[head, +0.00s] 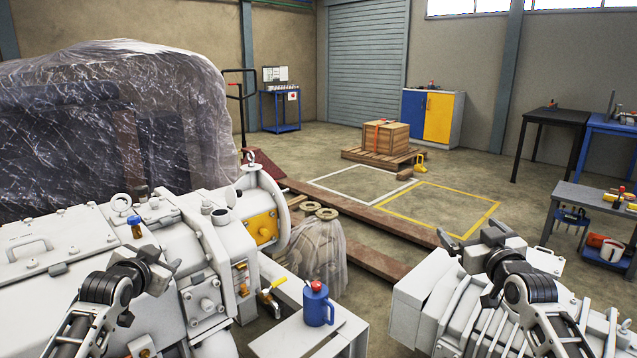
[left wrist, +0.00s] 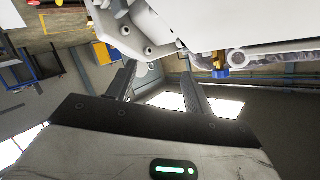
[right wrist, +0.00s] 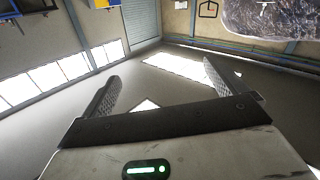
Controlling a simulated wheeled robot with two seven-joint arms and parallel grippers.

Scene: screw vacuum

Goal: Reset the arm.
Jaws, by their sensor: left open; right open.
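My left gripper (head: 148,245) is over the white machine (head: 60,245) at the left of the head view. In the left wrist view its two fingers (left wrist: 158,72) stand apart with nothing between them. A small blue-topped brass fitting (left wrist: 219,66) shows beside them on the machine; whether they touch is unclear. My right gripper (head: 472,237) is raised at the right of the head view, above the white finned housing (head: 450,305). In the right wrist view its fingers (right wrist: 160,75) are apart and empty. Both arms are bent, with the forearms coming up from the bottom edge.
A blue jug (head: 317,305) stands on a small white table (head: 290,342). A plastic-wrapped bulk (head: 110,120) fills the back left. A tool bench (head: 590,202) is at the right. Open floor with yellow and white markings (head: 440,205) lies beyond the beams (head: 350,215).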

